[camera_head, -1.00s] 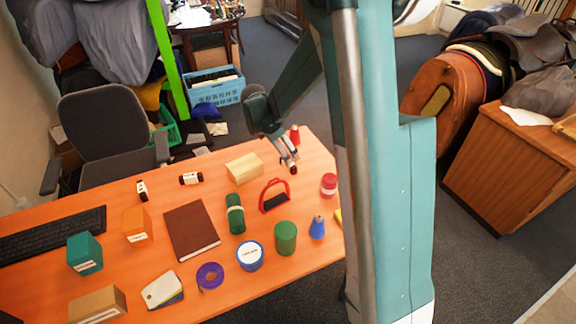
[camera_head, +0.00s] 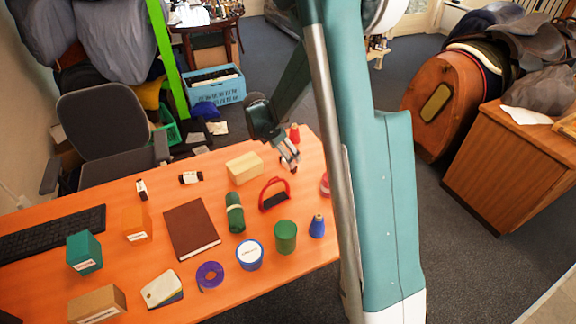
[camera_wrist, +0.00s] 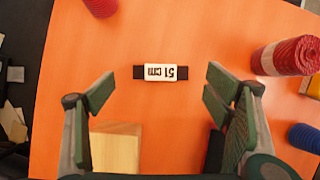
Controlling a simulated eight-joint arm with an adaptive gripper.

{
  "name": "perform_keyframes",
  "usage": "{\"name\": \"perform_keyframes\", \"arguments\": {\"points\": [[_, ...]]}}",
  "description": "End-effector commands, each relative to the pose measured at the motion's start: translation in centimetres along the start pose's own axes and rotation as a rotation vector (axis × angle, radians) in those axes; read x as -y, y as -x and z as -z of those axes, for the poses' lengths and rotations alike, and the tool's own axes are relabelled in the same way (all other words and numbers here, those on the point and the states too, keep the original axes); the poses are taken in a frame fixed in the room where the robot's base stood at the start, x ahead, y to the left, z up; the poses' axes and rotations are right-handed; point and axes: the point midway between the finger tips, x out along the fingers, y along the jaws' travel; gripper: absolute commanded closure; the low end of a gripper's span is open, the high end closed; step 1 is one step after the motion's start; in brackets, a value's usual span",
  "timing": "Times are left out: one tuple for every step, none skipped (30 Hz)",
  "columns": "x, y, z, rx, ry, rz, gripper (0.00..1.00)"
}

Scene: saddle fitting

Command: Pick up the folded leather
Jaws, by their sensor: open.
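A folded leather (camera_wrist: 162,73), a short dark strip in a white band reading "51 cm", lies flat on the orange table in the wrist view. It lies ahead of my gripper (camera_wrist: 158,92), roughly centred between the two green fingers, and no finger touches it. My gripper is open and empty. In the head view my gripper (camera_head: 290,165) is over the table's far right part, and I cannot clearly make out this leather there. Two similar dark strips with white bands lie farther left, one (camera_head: 190,178) crosswise and one (camera_head: 142,189) lengthwise.
A pale wooden block (camera_wrist: 115,150) lies close by the left finger. A red ribbed roll (camera_wrist: 287,57) is at right and a red spool (camera_wrist: 100,6) at upper left. A red-handled tool (camera_head: 274,194) and a brown book (camera_head: 191,230) are on the table (camera_head: 115,250).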

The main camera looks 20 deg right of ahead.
Motion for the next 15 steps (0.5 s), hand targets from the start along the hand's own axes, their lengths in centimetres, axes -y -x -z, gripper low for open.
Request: {"name": "perform_keyframes", "arguments": {"points": [[0.00, -0.40, 0.02, 0.000, 0.000, 0.000, 0.22], [0.01, -0.51, 0.02, 0.000, 0.000, 0.000, 0.22], [0.02, -0.61, 0.02, 0.000, 0.000, 0.000, 0.22], [0.03, -0.63, 0.02, 0.000, 0.000, 0.000, 0.22], [0.03, -0.64, 0.02, 0.000, 0.000, 0.000, 0.22], [0.03, -0.62, 0.02, 0.000, 0.000, 0.000, 0.22], [0.03, -0.61, 0.02, 0.000, 0.000, 0.000, 0.22], [0.03, -0.61, 0.02, 0.000, 0.000, 0.000, 0.22], [0.03, -0.60, 0.02, 0.000, 0.000, 0.000, 0.22], [0.03, -0.60, 0.03, 0.000, 0.000, 0.000, 0.22], [0.03, -0.60, 0.03, 0.000, 0.000, 0.000, 0.22], [0.03, -0.63, 0.03, 0.000, 0.000, 0.000, 0.22], [0.03, -0.68, 0.04, 0.000, 0.000, 0.000, 0.22], [0.03, -0.76, 0.05, 0.000, 0.000, 0.000, 0.22], [0.04, -0.93, 0.07, 0.000, 0.000, 0.000, 0.22]]}}
